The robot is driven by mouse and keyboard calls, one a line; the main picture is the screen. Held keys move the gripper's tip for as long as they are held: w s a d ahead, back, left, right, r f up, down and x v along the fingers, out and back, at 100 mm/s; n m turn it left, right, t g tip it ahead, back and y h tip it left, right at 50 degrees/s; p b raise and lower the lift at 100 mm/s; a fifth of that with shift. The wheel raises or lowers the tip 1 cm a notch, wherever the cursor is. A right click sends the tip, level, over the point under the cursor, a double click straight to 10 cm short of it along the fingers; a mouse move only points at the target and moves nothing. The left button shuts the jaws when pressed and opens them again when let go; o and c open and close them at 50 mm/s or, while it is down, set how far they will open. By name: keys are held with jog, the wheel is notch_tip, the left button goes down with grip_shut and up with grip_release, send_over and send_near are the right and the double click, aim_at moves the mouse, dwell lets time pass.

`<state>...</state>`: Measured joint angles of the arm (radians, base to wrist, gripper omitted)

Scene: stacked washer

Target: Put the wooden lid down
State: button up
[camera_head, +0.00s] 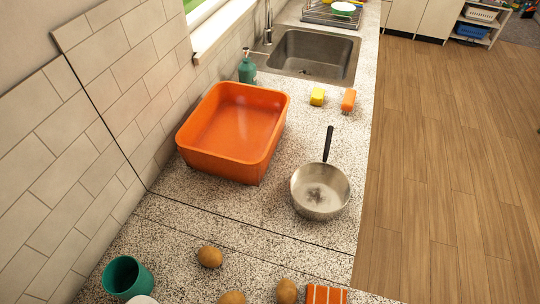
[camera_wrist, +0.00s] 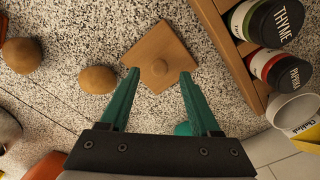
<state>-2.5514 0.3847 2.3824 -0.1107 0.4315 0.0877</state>
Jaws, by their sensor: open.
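Nothing is gripped between the fingers. I cannot tell how high the tips are above the lid. Neither the lid nor my gripper shows in the head view.
The wooden rack (camera_wrist: 226,45) holds thyme (camera_wrist: 270,20) and paprika (camera_wrist: 280,68) jars close to the lid's right. Several brown round items, one here (camera_wrist: 98,80), lie to its left. An orange basin (camera_head: 232,130) and a saucepan (camera_head: 320,190) stand farther along the counter.

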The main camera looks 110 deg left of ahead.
jog(key=shift+r, duration=0.2)
jog(key=shift+s+r+n, duration=0.1)
jog(key=shift+r+n, duration=0.25)
jog(key=shift+n, duration=0.55)
notch_tip(320, 180, up, 11)
jog(key=d+n+y, duration=0.1)
jog(key=d+n, duration=0.1)
jog(key=n, duration=2.5)
jog(key=f, duration=0.5)
jog(key=a+f, duration=0.1)
jog(key=f, duration=0.4)
jog(key=a+f, duration=0.1)
jog(key=f, duration=0.4)
jog(key=shift+f, duration=0.3)
grip_shut()
